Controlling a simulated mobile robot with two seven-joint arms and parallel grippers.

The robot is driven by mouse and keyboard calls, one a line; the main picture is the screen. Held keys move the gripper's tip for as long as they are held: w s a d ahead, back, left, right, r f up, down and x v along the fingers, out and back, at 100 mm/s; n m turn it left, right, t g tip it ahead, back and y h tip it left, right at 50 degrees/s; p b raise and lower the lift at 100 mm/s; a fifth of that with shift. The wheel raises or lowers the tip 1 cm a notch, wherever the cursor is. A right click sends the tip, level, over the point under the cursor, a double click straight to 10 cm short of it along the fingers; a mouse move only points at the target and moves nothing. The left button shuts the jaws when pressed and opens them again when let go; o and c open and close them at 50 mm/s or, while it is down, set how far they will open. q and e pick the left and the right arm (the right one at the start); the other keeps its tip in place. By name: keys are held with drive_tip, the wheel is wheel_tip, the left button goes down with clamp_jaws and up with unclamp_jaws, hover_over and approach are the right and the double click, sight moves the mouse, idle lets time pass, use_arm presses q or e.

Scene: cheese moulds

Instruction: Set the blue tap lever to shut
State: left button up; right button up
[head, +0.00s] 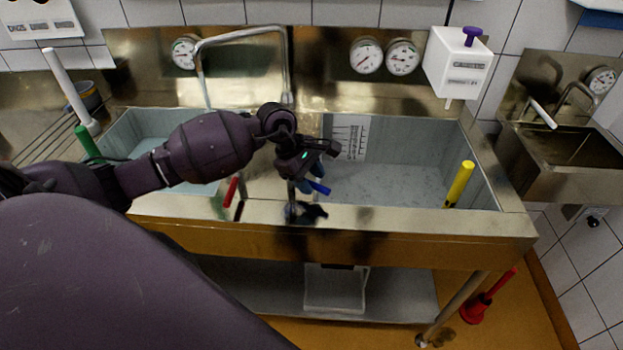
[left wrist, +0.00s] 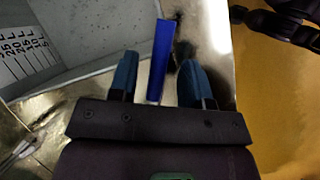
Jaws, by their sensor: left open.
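The blue tap lever (head: 320,187) is at the front rim of the sink, near the divider between the two basins. In the left wrist view the blue lever (left wrist: 161,58) stands between the two blue fingertips of my left gripper (left wrist: 157,80), with a gap on each side. My left gripper (head: 314,178) is open around the lever and does not appear to touch it. The gripper partly hides the lever's base in the head view.
A red lever (head: 231,191) is left of the blue one. A yellow handle (head: 459,184) stands in the right basin (head: 400,185), and a green handle (head: 87,142) is at the left basin. A faucet (head: 243,34) arches behind. A white dispenser (head: 457,65) hangs at the back right.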

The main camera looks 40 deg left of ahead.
use_arm(q)
drive_tip(key=shift+d+f, duration=0.15)
drive_tip(key=shift+f, duration=0.2)
use_arm(e)
drive_tip(key=shift+s, duration=0.1)
use_arm(q)
clamp_jaws()
use_arm(e)
drive_tip(key=shift+s+d+f, duration=0.1)
drive_tip(key=shift+s+f, duration=0.05)
drive_tip(key=shift+s, duration=0.15)
drive_tip(key=shift+w+f, duration=0.1)
drive_tip(key=shift+w, duration=0.05)
